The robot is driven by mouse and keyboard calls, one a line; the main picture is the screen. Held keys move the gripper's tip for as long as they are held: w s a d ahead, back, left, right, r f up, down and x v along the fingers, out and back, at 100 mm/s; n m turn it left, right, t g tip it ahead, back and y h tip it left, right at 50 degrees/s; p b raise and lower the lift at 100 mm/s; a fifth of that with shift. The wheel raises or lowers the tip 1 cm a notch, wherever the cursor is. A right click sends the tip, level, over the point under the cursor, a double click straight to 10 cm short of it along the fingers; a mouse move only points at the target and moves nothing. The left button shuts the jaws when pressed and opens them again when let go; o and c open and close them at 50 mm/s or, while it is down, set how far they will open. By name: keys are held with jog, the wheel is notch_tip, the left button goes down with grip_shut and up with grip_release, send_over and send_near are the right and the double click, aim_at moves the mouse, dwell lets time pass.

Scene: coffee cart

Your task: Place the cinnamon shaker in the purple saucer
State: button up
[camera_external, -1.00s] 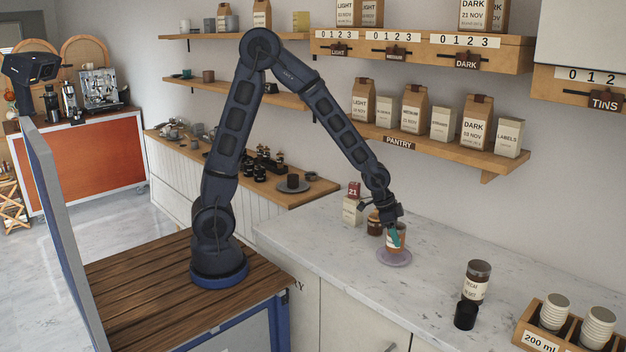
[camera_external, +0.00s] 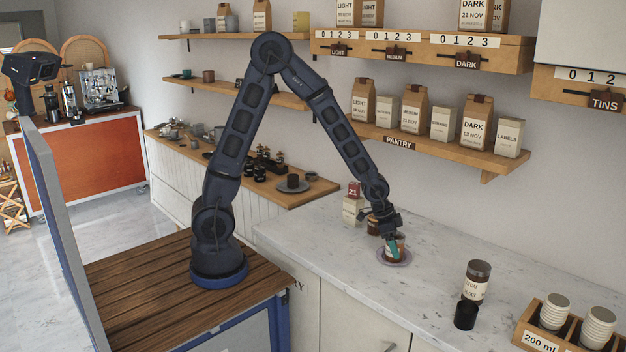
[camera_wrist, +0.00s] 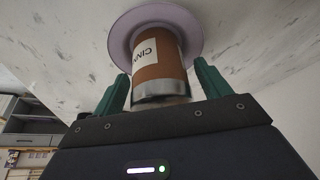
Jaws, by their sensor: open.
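The cinnamon shaker (camera_wrist: 160,62) is a brown cylinder with a white label and a metal end. In the wrist view it stands on the purple saucer (camera_wrist: 122,40), with the saucer's rim showing around its base. In the external view the shaker (camera_external: 391,255) is partly hidden by my gripper and sits within the purple saucer (camera_external: 408,259). My gripper (camera_wrist: 158,90) is open, with one green finger on each side of the shaker and a visible gap to it. My gripper (camera_external: 393,244) also shows over the saucer in the external view.
A brown jar (camera_external: 374,225) and a box marked 21 (camera_external: 352,210) stand close behind my gripper. A tall labelled grinder-like jar (camera_external: 473,290) and a wooden cup crate (camera_external: 542,341) stand to the right.

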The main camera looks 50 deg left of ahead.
jog(key=v, duration=1.2)
jog(key=a+r+n+t+y, duration=0.1)
jog(key=a+r, duration=0.2)
jog(key=a, duration=0.2)
jog(key=a+r+n, duration=0.1)
jog(key=a+r, duration=0.2)
jog(key=a, duration=0.3)
jog(key=s+a+r+n+y, duration=0.1)
jog(key=s+a+r+n, duration=0.2)
jog(key=s+a, duration=0.2)
jog(key=s+a+r+n, duration=0.3)
jog(key=s+a, duration=0.2)
jog(key=a, duration=0.7)
jog(key=s+a+r+n+t+y, duration=0.1)
jog(key=s+a+r+n, duration=0.2)
jog(key=a, duration=0.6)
jog(key=s, duration=0.2)
jog(key=shift+s+a+y, duration=0.2)
jog(key=shift+s+y, duration=0.1)
